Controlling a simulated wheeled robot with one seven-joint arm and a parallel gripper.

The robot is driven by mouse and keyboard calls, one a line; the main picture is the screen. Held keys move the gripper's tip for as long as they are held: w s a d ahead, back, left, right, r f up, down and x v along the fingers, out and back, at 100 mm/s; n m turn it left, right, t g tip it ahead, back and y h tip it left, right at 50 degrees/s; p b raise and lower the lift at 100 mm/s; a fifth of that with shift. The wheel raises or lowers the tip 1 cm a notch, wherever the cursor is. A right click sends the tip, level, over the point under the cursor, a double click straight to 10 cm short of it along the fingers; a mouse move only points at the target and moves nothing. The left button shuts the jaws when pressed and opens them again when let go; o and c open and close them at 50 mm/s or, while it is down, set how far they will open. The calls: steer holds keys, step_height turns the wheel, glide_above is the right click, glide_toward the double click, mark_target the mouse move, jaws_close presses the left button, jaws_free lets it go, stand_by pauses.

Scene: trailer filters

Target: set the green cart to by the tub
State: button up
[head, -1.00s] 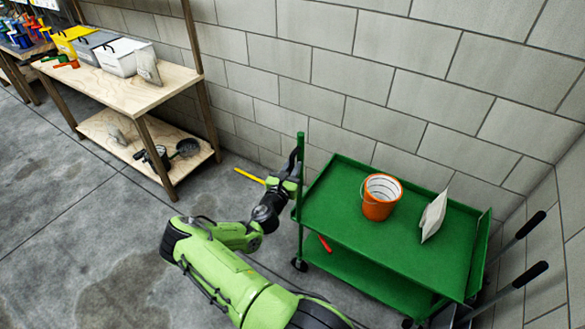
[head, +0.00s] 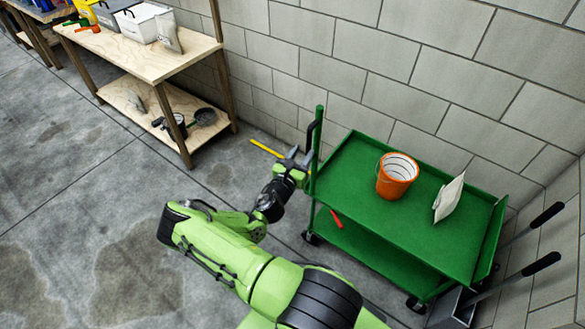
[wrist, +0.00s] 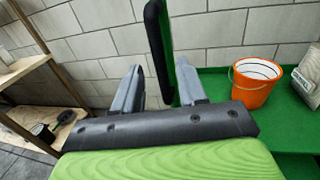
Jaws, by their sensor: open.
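The green cart (head: 365,226) stands against the block wall, with two shelves and an upright black handle (head: 311,140) on a green post at its left end. The handle also shows in the wrist view (wrist: 157,45). My gripper (head: 295,157) is at the handle end. In the wrist view, my gripper's two fingers (wrist: 158,88) are apart, with the black handle showing between them. I cannot tell whether they touch it. An orange bucket (head: 393,182) and a pale bag (head: 449,199) stand on the cart's top. I cannot pick out the tub.
A wooden bench (head: 150,58) with boxes stands at upper left; its lower shelf holds a dark pan (head: 203,117). A yellow bar (head: 266,148) is behind my gripper. Black-gripped handles (head: 541,262) rise at the cart's right. The concrete floor at left is clear.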

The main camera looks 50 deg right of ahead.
steer(key=v, duration=0.9)
steer(key=shift+s+a, duration=0.15)
steer(key=shift+a, duration=0.1)
